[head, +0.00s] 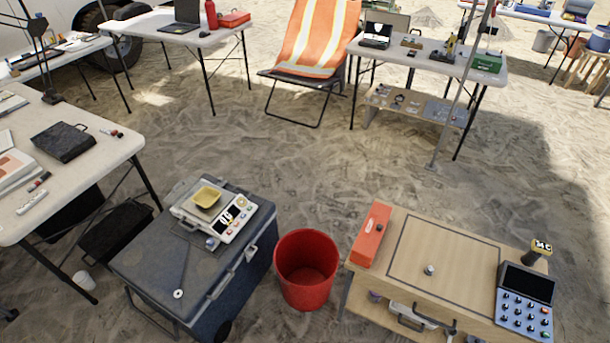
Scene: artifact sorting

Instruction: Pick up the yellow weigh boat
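The yellow weigh boat (207,197) is a small shallow dish. It sits on the pan of a white digital scale (220,216), which stands on the lid of a dark grey wheeled cooler (150,262) at lower left of centre in the head view. What the boat holds, if anything, is too small to tell. My gripper is not in view, and nothing visible touches the boat.
A red bucket (306,270) stands on the sand right of the cooler. A wooden bench (440,250) with an orange box (371,236) and a keypad device (525,300) is at right. A white table (95,175) stands at left. Open sand lies behind the cooler.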

